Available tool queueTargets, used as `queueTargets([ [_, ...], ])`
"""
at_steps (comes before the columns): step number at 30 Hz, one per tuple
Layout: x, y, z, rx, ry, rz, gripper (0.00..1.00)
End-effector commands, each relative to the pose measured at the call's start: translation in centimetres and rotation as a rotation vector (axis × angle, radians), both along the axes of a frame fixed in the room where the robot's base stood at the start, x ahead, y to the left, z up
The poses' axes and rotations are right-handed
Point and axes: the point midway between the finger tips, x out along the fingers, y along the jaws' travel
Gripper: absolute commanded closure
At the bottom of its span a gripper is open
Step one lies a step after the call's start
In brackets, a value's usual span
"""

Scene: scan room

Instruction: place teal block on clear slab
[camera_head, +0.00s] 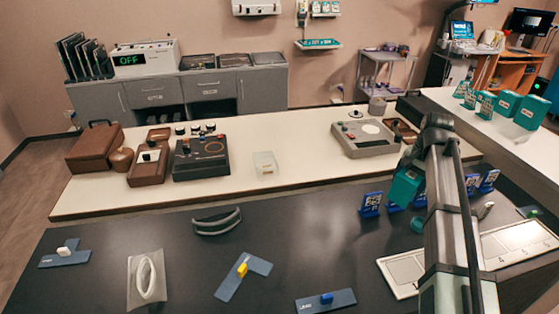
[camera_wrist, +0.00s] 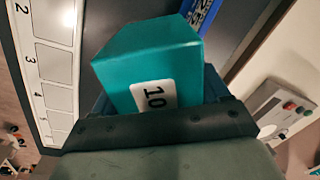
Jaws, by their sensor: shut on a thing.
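The teal block (camera_head: 406,188) is in my gripper (camera_head: 408,172), held above the right part of the dark table. In the wrist view the teal block (camera_wrist: 150,62) fills the middle and shows a white label with "10". My gripper (camera_wrist: 160,112) is shut on it; the far finger is mostly hidden behind the block.
A white numbered panel (camera_head: 404,272) lies at the right, also in the wrist view (camera_wrist: 58,62). Blue cards (camera_head: 371,205) stand near the block. Blue plates (camera_head: 243,277), a grey curved piece (camera_head: 217,222) and a small clear box (camera_head: 265,162) are elsewhere. The middle of the dark table is mostly bare.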

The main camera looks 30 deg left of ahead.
Motion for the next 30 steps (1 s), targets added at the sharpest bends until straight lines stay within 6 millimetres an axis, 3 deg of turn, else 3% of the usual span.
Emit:
queueTargets([
  [1,0.0,2.0,0.2,0.000,0.000,0.026,0.84],
  [14,-1.8,16.8,1.0,-0.003,0.002,0.212,0.84],
  [30,-5.8,37.6,2.6,-0.027,0.001,0.456,0.84],
])
